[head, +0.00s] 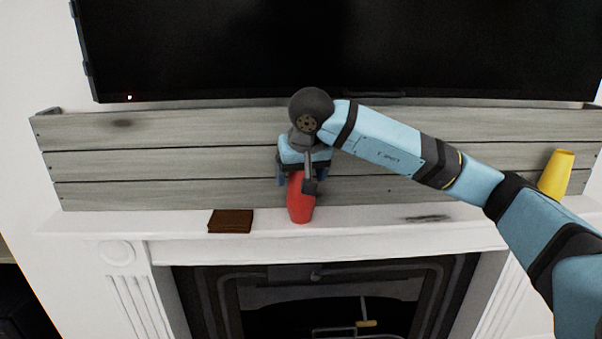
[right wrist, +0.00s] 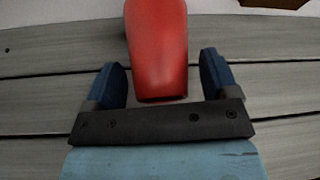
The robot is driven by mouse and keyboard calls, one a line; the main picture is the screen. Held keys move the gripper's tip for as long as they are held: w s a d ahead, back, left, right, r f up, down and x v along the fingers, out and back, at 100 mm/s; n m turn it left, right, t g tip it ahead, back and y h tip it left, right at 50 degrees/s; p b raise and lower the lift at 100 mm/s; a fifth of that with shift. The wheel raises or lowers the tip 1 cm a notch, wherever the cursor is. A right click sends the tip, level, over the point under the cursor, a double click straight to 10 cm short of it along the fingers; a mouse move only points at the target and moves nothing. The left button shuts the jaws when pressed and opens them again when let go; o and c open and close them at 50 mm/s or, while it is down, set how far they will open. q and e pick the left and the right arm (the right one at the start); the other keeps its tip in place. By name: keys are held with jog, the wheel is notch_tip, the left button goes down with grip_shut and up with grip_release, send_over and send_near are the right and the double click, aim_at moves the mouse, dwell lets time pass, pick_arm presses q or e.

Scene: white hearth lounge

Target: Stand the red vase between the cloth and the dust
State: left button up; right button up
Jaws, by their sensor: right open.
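The red vase (head: 300,204) stands upright on the white mantel, between the folded brown cloth (head: 230,221) on its left and the dark smear of dust (head: 428,218) on its right. My right gripper (head: 303,180) is at the upper part of the vase and hides its top. In the right wrist view, the vase (right wrist: 158,50) shows between the two blue fingers of the gripper (right wrist: 160,78), with a gap on each side. The fingers are open and do not touch it. The cloth also shows partly at the top edge of the wrist view (right wrist: 273,3). My left gripper is not in view.
A yellow vase-like vessel (head: 556,174) stands at the right end of the mantel (head: 362,222). Grey wooden boards (head: 180,150) rise close behind the vase, with a black screen (head: 230,45) above. The fireplace opening (head: 330,300) is below.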

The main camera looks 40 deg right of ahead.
jog(key=v, duration=1.2)
jog(key=shift+r, duration=0.2)
